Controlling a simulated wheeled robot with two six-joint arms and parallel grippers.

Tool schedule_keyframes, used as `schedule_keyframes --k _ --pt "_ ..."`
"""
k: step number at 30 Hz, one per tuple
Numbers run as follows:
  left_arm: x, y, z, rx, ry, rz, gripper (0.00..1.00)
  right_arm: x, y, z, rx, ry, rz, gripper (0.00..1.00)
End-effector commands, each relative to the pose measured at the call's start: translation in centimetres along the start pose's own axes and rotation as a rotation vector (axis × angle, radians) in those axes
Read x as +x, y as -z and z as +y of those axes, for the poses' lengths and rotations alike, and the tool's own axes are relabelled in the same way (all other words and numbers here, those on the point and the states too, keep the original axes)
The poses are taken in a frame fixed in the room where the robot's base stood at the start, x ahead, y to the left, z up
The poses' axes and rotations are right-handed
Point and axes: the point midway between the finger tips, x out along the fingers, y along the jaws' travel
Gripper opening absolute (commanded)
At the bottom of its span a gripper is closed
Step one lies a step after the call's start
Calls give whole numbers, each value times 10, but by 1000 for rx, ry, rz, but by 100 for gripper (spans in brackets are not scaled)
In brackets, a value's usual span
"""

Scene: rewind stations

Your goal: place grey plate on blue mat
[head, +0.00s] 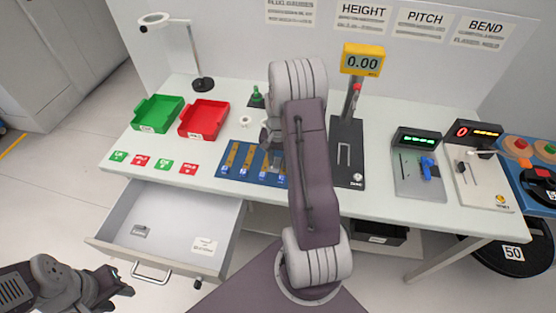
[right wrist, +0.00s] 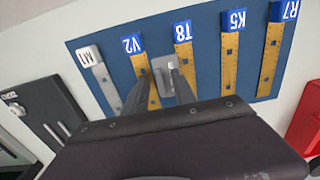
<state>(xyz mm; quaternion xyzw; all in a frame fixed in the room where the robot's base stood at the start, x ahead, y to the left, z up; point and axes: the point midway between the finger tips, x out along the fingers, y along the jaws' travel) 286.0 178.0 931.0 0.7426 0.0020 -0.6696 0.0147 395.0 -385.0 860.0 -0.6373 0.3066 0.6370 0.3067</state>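The blue mat (head: 224,171) lies on the table's front part and also fills much of the right wrist view (right wrist: 210,72). It carries several yellow strips with blue labelled ends. The small grey plate (right wrist: 170,78) is over the mat between the V2 and T8 strips. My right gripper (right wrist: 164,76) points down at the mat with a fingertip on either side of the plate. I cannot tell whether the fingers press on it or whether the plate touches the mat. My arm hides much of this in the head view. My left gripper (head: 122,285) is open and empty, left of the drawer.
The open drawer (head: 110,236) below the table holds a small grey piece (head: 139,231) and a white label. A green tray (head: 158,113) and a red tray (head: 204,119) stand left of the mat. A black gauge stand (head: 346,170) is close on its right.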

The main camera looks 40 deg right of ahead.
Motion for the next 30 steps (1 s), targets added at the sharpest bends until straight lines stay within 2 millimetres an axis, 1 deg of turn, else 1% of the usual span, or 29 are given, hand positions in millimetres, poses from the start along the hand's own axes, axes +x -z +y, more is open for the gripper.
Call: schedule_keyframes --k 7,10,11,14,18,21,25,30 --pt "0 0 0 0 0 0 36 -1 0 0 0 0 0 31" --pt "-1 0 0 0 0 0 36 -8 1 0 0 1 2 31" --pt "-2 0 0 0 0 0 36 -13 1 0 0 1 4 31" --pt "-4 0 0 0 0 0 36 -37 1 0 0 2 5 31" --pt "-8 1 0 0 0 0 36 -75 1 0 0 2 6 31" --pt "-10 1 0 0 0 0 36 -97 1 0 0 2 5 31" --pt "-11 1 0 0 0 0 36 -115 1 0 0 1 3 31" --pt "-12 1 0 0 0 0 36 -122 0 0 0 0 0 31"
